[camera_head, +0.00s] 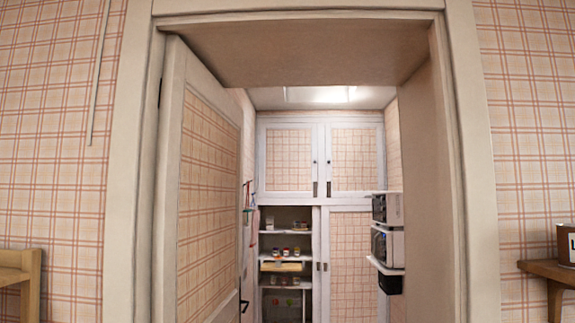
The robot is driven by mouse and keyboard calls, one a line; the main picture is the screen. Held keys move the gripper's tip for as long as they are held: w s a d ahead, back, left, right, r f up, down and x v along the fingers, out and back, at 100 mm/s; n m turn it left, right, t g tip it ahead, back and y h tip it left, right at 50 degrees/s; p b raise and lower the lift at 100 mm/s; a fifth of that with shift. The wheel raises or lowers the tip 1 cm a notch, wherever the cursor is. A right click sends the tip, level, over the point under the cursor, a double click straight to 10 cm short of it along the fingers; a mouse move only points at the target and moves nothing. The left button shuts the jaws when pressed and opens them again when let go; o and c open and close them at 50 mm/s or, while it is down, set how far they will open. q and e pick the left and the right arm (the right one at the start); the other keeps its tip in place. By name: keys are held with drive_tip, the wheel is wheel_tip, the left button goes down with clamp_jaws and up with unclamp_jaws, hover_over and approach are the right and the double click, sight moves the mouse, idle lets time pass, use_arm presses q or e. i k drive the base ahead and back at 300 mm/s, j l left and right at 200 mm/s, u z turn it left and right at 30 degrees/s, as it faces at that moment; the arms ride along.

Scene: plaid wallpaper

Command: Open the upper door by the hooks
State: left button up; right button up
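Through an open doorway, a white-framed cabinet stands at the back of a small room. Its upper part has two plaid-panelled doors, a left upper door (289,159) and a right upper door (354,159). Both look shut. Small dark fittings, one on the left door (315,188) and one on the right door (328,188), sit near the middle seam; I cannot tell their exact shape. Several small coloured items hang on the side wall (248,196), left of the cabinet; any hooks there are too small to make out. Neither of my grippers is in view.
The room door (208,205) stands swung inward at the left of the doorway frame (133,170). Below the upper doors are open shelves (286,232) and a plaid lower door (351,260). Stacked appliances (388,243) jut out at right. Wooden furniture flanks the doorway.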

sight(288, 153)
drive_tip(key=i, duration=2.4)
drive_tip(key=i+z, duration=0.1)
drive_tip(key=i, duration=1.1)
drive_tip(key=i+j, duration=0.1)
drive_tip(key=i, duration=2.25)
drive_tip(key=z, duration=0.05)
